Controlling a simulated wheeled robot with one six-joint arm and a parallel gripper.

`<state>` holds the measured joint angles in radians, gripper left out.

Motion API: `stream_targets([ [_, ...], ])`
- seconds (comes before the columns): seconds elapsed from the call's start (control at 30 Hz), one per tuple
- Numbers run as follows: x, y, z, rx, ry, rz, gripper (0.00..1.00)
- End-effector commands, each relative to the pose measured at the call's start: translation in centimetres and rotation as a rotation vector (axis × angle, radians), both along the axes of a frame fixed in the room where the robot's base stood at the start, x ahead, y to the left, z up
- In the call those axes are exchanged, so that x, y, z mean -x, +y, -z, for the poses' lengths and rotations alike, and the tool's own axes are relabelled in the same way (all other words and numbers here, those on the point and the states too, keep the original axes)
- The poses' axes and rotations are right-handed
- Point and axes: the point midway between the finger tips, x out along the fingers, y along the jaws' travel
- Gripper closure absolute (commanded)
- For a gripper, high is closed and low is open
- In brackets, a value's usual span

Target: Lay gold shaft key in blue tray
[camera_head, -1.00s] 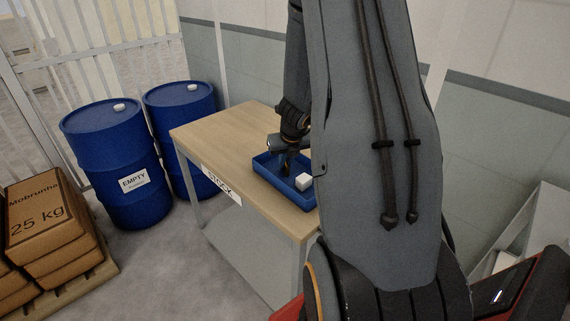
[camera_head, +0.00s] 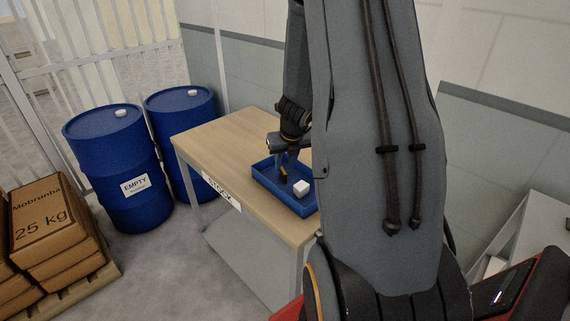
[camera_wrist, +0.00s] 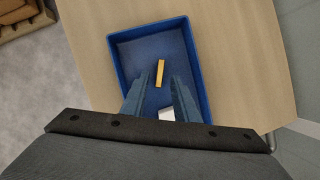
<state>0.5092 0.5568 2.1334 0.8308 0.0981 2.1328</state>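The gold shaft key (camera_wrist: 160,73) is a small gold bar inside the blue tray (camera_wrist: 202,70), clear of the tray walls. It also shows in the head view (camera_head: 284,174), as does the tray (camera_head: 277,197) on the table. My gripper (camera_wrist: 157,84) is over the tray, its two fingers apart on either side of the key's near end. I see no finger touching the key. In the head view my gripper (camera_head: 282,158) is just above the key. How far the fingertips are above the tray floor is hard to tell.
The wooden table (camera_head: 222,140) has bare room left of the tray. Blue drums (camera_head: 113,165) and stacked boxes (camera_head: 48,222) stand to the left.

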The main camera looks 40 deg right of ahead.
Motion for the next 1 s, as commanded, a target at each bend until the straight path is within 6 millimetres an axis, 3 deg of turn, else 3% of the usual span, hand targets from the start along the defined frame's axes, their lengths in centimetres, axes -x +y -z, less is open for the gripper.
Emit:
stream_targets([
  [0.03, 0.4, 0.1, -1.3, 0.001, -0.002, -0.001, 0.72],
  [0.3, 1.8, 0.6, -4.9, 0.001, -0.001, -0.001, 0.72],
  [0.63, 2.5, 1.5, -6.6, 0.016, 0.006, -0.057, 0.72],
  [0.77, 2.6, 4.2, -7.5, 0.078, 0.034, -0.29, 0.72],
  [1.0, 4.4, 11.8, -9.8, 0.283, 0.108, -1.026, 0.72],
])
